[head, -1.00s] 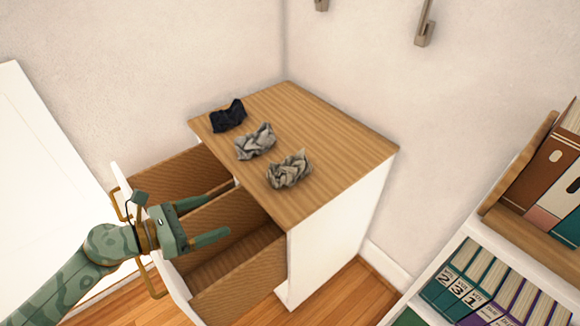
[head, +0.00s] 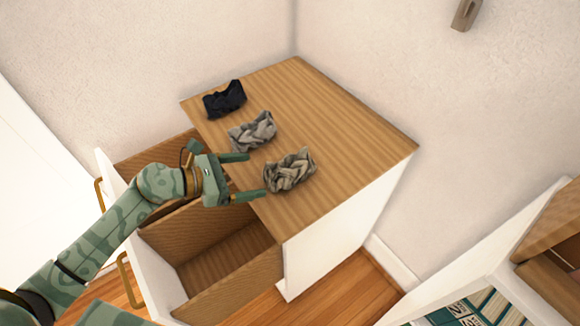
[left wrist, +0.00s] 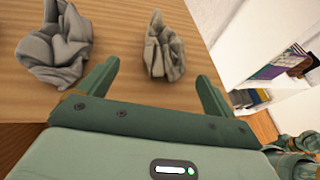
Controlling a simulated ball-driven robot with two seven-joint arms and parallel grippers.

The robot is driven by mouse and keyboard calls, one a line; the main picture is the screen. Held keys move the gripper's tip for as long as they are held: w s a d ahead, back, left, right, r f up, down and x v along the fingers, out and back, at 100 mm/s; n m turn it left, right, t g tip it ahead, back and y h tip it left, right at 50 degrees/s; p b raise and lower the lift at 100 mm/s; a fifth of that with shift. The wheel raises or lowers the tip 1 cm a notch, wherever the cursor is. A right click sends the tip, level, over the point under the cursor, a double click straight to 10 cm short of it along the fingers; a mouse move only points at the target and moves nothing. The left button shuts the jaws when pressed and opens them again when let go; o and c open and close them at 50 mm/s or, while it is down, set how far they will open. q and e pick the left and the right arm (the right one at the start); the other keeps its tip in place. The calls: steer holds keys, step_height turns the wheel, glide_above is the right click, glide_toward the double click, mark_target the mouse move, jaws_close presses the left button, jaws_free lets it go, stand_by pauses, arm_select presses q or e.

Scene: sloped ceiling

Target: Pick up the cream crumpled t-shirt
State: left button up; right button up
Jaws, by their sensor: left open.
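Three crumpled cloths lie in a row on the wooden cabinet top. The nearest, a greyish-beige one (head: 290,170), looks closest to the cream t-shirt; it also shows in the left wrist view (left wrist: 163,48), beyond the gap between the fingers. My left gripper (head: 244,175) is open and empty at the drawer-side edge of the top, its fingers pointing toward this cloth and short of it. In the left wrist view the fingers (left wrist: 158,85) stand apart with bare wood between them. My right gripper is not in view.
A grey cloth (head: 252,131) lies close beside it, also in the left wrist view (left wrist: 55,48); a black cloth (head: 225,99) lies farther back. Open drawers (head: 228,262) stick out below my left arm. The cabinet top (head: 345,135) is clear on the right. A bookshelf (head: 500,290) stands lower right.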

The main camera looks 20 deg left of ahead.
mark_target(282, 172)
arm_select(q)
steer(key=x, duration=0.3)
steer(key=shift+w+d+f, duration=0.1)
steer(key=shift+w, duration=0.05)
steer(key=shift+w+d, duration=0.1)
steer(key=shift+d, duration=0.1)
steer(key=x, duration=0.1)
steer(key=b+x, duration=0.1)
steer(key=x, duration=0.2)
steer(key=shift+d, duration=0.5)
steer(key=shift+w+d+b, duration=0.2)
steer(key=shift+d+b, duration=0.1)
steer(key=shift+c, duration=0.3)
steer(key=c, duration=1.1)
